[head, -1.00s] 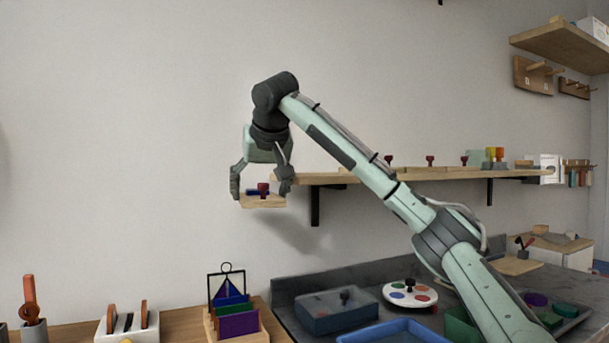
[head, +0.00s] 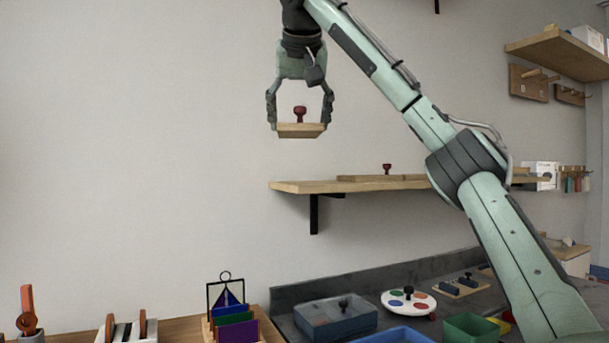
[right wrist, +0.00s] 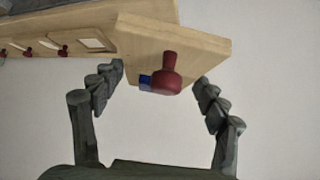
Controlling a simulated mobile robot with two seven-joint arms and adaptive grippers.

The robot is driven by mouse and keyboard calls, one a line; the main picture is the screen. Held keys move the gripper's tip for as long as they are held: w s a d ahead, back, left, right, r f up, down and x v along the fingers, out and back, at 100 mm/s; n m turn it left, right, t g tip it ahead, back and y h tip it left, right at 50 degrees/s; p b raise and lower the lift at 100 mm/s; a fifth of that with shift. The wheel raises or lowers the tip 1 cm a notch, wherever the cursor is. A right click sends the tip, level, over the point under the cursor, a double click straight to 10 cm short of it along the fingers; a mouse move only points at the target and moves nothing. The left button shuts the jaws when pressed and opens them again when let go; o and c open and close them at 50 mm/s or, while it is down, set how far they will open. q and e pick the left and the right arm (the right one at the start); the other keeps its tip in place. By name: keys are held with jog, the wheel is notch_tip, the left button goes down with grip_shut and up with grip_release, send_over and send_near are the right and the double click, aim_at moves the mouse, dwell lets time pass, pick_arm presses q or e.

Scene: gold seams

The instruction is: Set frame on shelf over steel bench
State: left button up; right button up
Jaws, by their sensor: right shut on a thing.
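The frame is a small light-wood board (head: 302,131) with a dark red knob on it; in the right wrist view the frame (right wrist: 205,50) also shows a blue piece beside the knob. My right gripper (head: 299,122) is shut on the frame by its two ends and holds it about level in the air. The long wooden shelf (head: 300,186) on the wall is below the frame, with a clear gap between them. The frame is above the shelf's bare left end. The steel bench (head: 285,296) lies under the shelf. My left gripper is out of view.
A wooden piece with a red knob (head: 387,168) stands on the shelf, right of the bare end. My right arm hides the shelf's middle. The bench holds a clear blue box (head: 335,318), a white palette (head: 409,302) and trays. A higher shelf (head: 560,50) is at right.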

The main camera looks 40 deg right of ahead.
aim_at(301, 137)
jog(key=x, duration=0.4)
jog(key=d+r+x, duration=0.1)
jog(key=x, duration=0.1)
jog(key=shift+w, duration=0.2)
jog(key=w+d+f, duration=0.1)
jog(key=w+d+f+p, duration=0.1)
jog(key=d, duration=0.1)
jog(key=shift+w+d+f, duration=0.25)
jog(key=shift+w+d, duration=0.05)
jog(key=shift+w, duration=0.1)
jog(key=shift+d+f, duration=0.15)
jog(key=shift+f, duration=0.1)
notch_tip(301, 137, down, 2)
jog(key=shift+f, duration=0.15)
jog(key=shift+f+b, duration=0.3)
jog(key=shift+f, duration=0.5)
jog(key=o, duration=1.2)
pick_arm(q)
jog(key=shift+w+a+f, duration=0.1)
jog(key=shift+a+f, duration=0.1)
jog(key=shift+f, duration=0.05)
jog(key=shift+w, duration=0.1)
